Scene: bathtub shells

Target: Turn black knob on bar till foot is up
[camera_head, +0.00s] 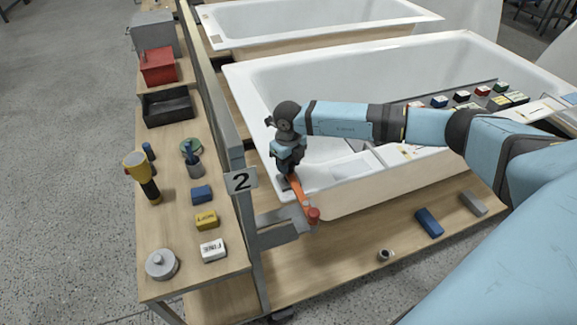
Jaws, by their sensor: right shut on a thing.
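An orange bar (299,192) lies by the front left corner of the white bathtub (345,207), slanting from my right gripper toward the lower right. A red round piece (313,214) sits at its lower end, over the wooden bench; I cannot tell if it touches anything. My right gripper (286,178) points down at the bar's upper end and is shut on a small dark piece there, which looks like the black knob. The jaws mostly hide it, so its turn cannot be read. My left gripper is not in view.
A grey metal plate (280,230) lies below. A blue block (429,222) lies on the front bench.

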